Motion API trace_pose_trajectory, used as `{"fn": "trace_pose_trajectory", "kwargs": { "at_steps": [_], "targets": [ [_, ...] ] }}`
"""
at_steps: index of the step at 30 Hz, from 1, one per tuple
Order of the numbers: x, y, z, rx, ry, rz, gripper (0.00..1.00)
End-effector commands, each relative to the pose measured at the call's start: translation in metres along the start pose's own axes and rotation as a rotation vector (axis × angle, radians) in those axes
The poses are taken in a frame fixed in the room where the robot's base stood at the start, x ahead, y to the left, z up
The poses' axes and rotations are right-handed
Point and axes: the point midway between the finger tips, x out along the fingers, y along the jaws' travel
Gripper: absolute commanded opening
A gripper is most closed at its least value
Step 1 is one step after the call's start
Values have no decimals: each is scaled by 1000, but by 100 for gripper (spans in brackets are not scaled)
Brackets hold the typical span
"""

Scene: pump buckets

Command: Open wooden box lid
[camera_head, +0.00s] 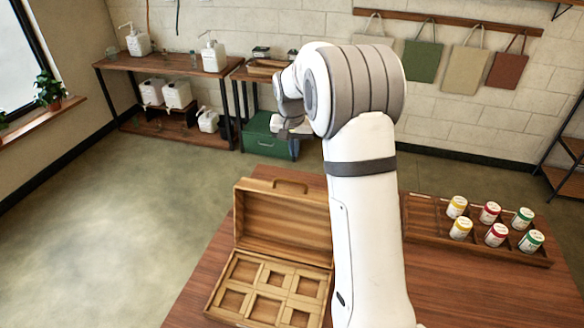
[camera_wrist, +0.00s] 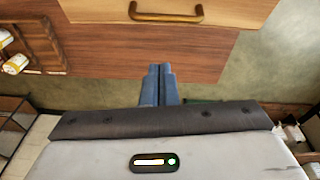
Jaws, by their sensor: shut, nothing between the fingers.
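The wooden box (camera_head: 214,292) stands on the table with its lid (camera_head: 284,218) raised upright at the back. The lid's handle (camera_head: 290,185) sits on the lid's upper edge. Inside are several square compartments that look empty. In the wrist view the lid (camera_wrist: 90,10) and its brown handle (camera_wrist: 166,14) show at the top edge. My gripper (camera_wrist: 159,72) is shut and empty, apart from the handle. In the head view my gripper is small and partly hidden behind my arm, above and beyond the lid. My arm covers the box's right side.
A wooden tray (camera_head: 425,226) with several yellow, red and green lidded jars stands right of my arm on the table (camera_head: 200,290). A green crate (camera_head: 262,138), shelves and white pump bottles (camera_head: 214,56) stand at the back. Open floor lies left of the table.

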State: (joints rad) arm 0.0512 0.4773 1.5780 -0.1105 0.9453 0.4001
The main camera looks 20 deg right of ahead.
Motion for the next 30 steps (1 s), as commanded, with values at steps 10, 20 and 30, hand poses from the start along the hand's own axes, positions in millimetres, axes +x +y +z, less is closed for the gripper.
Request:
{"fn": "trace_pose_trajectory", "kwargs": {
  "at_steps": [10, 20, 30],
  "targets": [
    [8, -4, -10, 132, 73, -10, 0],
    [79, -4, -14, 131, 71, -9, 0],
    [85, -8, 15, 130, 73, -11, 0]
  ]
}}
